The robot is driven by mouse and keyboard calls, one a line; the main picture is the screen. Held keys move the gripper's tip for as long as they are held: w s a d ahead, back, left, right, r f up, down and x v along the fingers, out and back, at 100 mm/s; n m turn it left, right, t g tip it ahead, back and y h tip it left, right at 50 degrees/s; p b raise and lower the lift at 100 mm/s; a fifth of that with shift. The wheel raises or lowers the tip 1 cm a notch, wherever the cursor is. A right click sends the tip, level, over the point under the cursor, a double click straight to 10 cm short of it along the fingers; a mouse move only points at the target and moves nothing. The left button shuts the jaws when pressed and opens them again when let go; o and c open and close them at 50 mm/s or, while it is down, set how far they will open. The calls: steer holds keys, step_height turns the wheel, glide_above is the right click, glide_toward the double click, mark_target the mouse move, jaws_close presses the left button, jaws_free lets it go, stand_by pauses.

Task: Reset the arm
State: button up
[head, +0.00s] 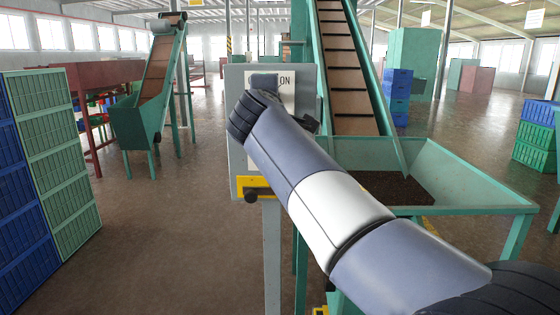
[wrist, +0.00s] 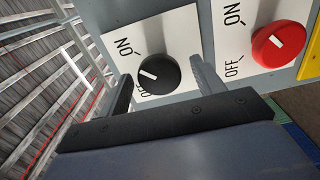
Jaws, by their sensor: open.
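My gripper (wrist: 166,86) is open, with one finger on each side of a black knob (wrist: 168,66) in the wrist view. I cannot tell whether the fingers touch the knob. The black knob sits on a white plate marked ON and OFF, and has a white pointer line. A red knob (wrist: 284,42) on a second ON/OFF plate is to the right, clear of the fingers. In the head view my arm reaches up to the grey control box (head: 236,85), and it hides the knobs and the fingers.
A green hopper (head: 470,185) with dark material and an inclined conveyor (head: 341,60) stand close right of the control box. Stacked blue and green crates (head: 60,140) stand at the left. Open floor (head: 170,220) lies between the crates and the box post.

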steer(key=shift+s, duration=0.15)
steer(key=s+b, duration=0.2)
steer(key=s, duration=0.8)
steer(key=w+n+p, duration=0.9)
steer(key=n+p, duration=0.6)
steer(key=n, duration=0.3)
steer(key=shift+w+p, duration=0.2)
steer(key=shift+p, duration=0.1)
steer(key=shift+d, duration=0.1)
